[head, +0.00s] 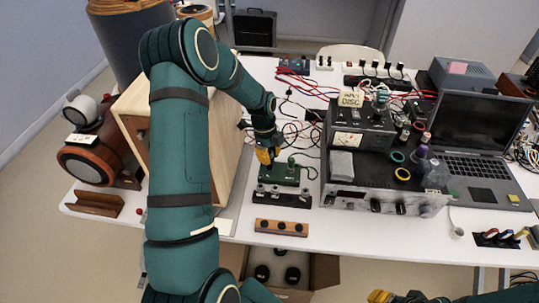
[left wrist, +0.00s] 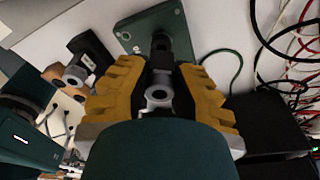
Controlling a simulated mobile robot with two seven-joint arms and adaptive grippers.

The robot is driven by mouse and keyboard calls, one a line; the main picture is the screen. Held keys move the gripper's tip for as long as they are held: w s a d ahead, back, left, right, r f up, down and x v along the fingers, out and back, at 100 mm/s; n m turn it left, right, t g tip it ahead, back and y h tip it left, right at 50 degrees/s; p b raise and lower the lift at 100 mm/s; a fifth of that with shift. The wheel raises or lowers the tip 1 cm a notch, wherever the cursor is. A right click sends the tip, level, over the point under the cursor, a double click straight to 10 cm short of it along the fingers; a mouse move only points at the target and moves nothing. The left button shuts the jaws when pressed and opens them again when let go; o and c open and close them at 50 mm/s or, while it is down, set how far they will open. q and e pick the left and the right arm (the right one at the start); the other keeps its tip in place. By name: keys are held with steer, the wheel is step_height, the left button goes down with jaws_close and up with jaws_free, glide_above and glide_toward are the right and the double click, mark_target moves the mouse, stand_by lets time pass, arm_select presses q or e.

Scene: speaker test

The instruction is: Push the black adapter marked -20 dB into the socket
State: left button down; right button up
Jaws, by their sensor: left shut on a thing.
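My left gripper (head: 266,156) reaches down over the table beside a small green box (head: 283,176). In the left wrist view its yellow fingers (left wrist: 157,92) are shut on a black adapter (left wrist: 158,80) with a silvery round end facing the camera. Its marking is not readable. Beyond the fingers the green box (left wrist: 134,33) shows, with a dark cylindrical part over it, in line with the adapter. I cannot tell whether the adapter touches the socket. In the head view the gripper hides the adapter. My right gripper (head: 382,297) shows only partly at the bottom edge.
A black strip with silvery connectors (head: 283,198) and a wooden block with dark holes (head: 281,227) lie in front of the green box. A wooden speaker cabinet (head: 137,118) stands left, an amplifier (head: 345,200) right. Cables (head: 300,135) lie behind.

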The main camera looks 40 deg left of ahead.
mark_target(271, 153)
arm_select(q)
steer(key=shift+f+b, duration=0.6)
steer(key=shift+f, duration=0.4)
stand_by(0.5)
steer(key=c, duration=0.8)
jaws_free()
steer(key=shift+r, duration=0.1)
steer(key=shift+r+p, duration=2.55)
steer(key=shift+r, duration=1.2)
